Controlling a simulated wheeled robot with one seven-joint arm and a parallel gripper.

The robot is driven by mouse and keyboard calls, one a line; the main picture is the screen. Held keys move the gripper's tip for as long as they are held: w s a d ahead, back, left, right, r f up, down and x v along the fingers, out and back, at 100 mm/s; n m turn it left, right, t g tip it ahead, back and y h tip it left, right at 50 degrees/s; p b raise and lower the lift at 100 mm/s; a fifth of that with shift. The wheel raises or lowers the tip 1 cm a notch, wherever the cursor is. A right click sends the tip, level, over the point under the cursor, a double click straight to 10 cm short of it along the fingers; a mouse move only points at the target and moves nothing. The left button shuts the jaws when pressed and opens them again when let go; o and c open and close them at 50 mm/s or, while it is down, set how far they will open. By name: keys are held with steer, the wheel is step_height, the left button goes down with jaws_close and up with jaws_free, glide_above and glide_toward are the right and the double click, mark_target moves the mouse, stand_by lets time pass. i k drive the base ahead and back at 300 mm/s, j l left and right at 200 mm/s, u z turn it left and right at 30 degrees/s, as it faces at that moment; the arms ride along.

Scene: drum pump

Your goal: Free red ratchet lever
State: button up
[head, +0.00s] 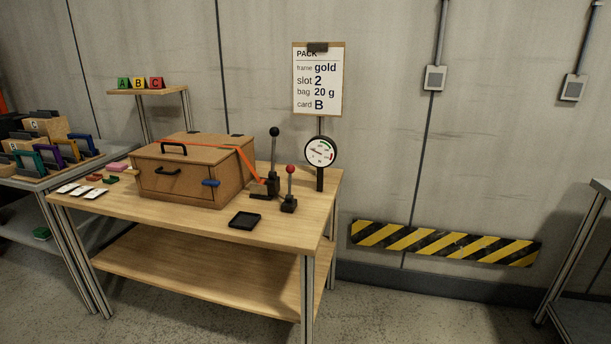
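A small upright lever with a red knob (290,185) stands on a dark base on the wooden table, right of the wooden chest. Just behind and left of it stands a taller black-knobbed lever (273,160) on a black base. An orange strap (228,148) runs over the lid of the wooden chest (178,182) and down to the taller lever's base. The chest has a black lid handle (173,149), a front handle and a blue tab (211,183). My gripper is not in view.
A black tray (244,221) lies at the front of the table (165,222). A round gauge (320,151) on a post stands behind the red-knobbed lever, below a sign (318,80). Small coloured pieces and white cards (95,192) lie at the left. The floor in front is clear.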

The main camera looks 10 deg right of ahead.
mark_target(290, 169)
steer(key=i+l, duration=0.1)
steer(key=i, duration=0.3)
steer(key=i+l+z, duration=0.2)
steer(key=i+l, duration=1.55)
